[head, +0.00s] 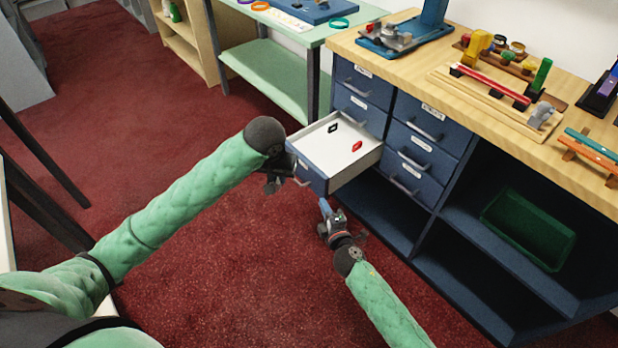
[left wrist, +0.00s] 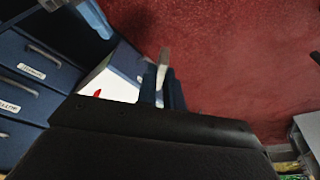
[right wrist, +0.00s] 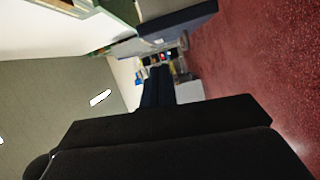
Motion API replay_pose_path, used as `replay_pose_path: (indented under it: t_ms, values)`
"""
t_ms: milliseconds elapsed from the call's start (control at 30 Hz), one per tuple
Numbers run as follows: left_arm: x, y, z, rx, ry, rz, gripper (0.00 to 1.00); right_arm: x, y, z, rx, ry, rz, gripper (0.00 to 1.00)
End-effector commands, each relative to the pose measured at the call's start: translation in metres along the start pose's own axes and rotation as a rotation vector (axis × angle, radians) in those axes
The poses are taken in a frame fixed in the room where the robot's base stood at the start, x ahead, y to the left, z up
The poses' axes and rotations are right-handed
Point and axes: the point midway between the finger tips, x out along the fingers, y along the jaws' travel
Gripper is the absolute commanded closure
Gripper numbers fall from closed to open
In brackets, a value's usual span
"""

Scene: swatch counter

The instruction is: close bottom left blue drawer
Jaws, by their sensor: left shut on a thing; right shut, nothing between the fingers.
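The bottom left blue drawer (head: 313,176) is pulled out of the cabinet, its white inside (head: 335,142) open to view. In the left wrist view its white inside (left wrist: 118,86) also shows. My left gripper (head: 297,178) is at the drawer's front and shut on its handle; the fingers (left wrist: 164,82) close on a pale bar in the left wrist view. The arm hides part of the drawer front. My right gripper (head: 325,207) is shut and empty, just in front of and below the drawer, apart from it; its fingers (right wrist: 157,86) show in the right wrist view.
A red item (head: 357,146) and a black item (head: 333,128) lie in the drawer. The other blue drawers (head: 410,160) are closed. Open shelves with a green bin (head: 528,228) are at the right. The red carpet (head: 230,270) in front is clear.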

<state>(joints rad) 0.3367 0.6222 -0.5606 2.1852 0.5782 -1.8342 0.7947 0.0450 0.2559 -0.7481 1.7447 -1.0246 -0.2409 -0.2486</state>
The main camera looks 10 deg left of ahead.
Motion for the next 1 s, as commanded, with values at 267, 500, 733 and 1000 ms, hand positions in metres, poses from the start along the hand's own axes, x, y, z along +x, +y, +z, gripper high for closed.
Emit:
replay_pose_path:
  t_ms: [267, 500, 733, 1000]
  values:
    - [0.000, 0.000, 0.000, 0.000, 0.000, 0.000, 1.00, -0.001, 0.008, -0.025, -0.072, 0.132, 0.043, 1.00]
    - [-0.002, 0.000, -0.001, 0.000, 0.000, 0.000, 1.00, 0.023, 0.011, -0.028, -0.083, 0.130, 0.045, 1.00]
    - [-0.003, 0.000, -0.001, 0.000, 0.000, 0.000, 1.00, 0.063, 0.012, -0.033, -0.082, 0.129, 0.044, 1.00]
    - [-0.003, 0.000, -0.001, 0.000, 0.000, 0.000, 1.00, 0.102, 0.013, -0.029, -0.084, 0.128, 0.042, 1.00]
